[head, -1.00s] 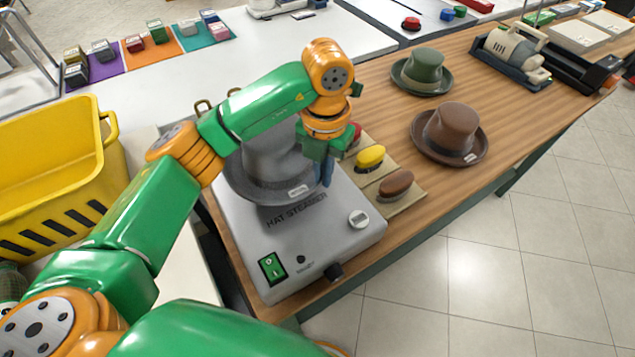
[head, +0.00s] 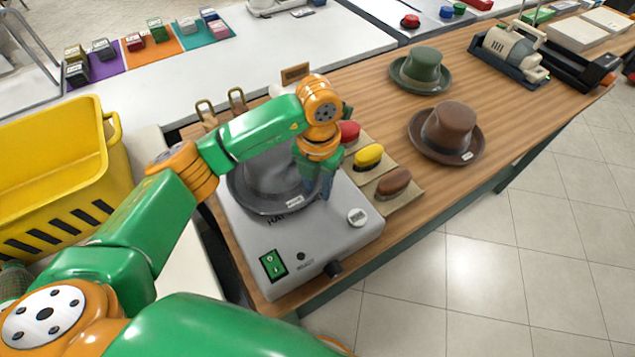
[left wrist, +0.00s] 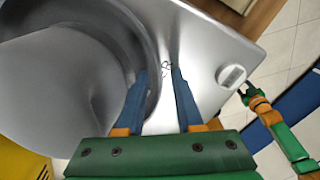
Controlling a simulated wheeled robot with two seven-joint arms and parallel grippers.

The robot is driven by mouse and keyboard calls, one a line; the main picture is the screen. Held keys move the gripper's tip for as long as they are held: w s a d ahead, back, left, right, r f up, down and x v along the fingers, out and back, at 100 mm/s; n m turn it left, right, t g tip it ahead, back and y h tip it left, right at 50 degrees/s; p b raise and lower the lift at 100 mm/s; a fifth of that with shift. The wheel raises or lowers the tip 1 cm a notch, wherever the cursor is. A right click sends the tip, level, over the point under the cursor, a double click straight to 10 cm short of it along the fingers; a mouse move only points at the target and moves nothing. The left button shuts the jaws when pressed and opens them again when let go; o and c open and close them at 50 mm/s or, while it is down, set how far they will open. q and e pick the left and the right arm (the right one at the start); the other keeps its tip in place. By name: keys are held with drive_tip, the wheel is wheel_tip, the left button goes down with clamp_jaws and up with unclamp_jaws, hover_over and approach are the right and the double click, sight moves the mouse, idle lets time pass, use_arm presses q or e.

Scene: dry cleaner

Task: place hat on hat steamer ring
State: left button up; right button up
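The grey hat (head: 272,170) sits crown up on the grey hat steamer (head: 315,245). Its brim covers part of the printed label, and the steamer ring is hidden beneath it, so its exact seating cannot be seen. My left gripper (head: 319,188) is at the brim's right edge. In the left wrist view its two blue fingers (left wrist: 162,90) stand apart, with the rim of the hat (left wrist: 75,65) beside the left finger and a gap to the right one. An arm of mine with a small gripper (left wrist: 246,91) shows at the right there; its finger state is unclear.
A green hat (head: 421,70) and a brown hat (head: 448,132) stand on the wooden counter (head: 380,115). Red, yellow (head: 368,157) and brown brushes lie right of the steamer. A yellow bin (head: 60,170) is at left. Bare counter lies between brushes and hats.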

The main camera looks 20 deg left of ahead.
use_arm(q)
drive_tip(key=shift+r, duration=0.25)
wheel_tip(320, 180, up, 5)
drive_tip(key=shift+f+b, duration=0.15)
drive_tip(key=shift+b, duration=0.5)
wheel_tip(320, 180, up, 7)
drive_tip(key=shift+p, duration=0.4)
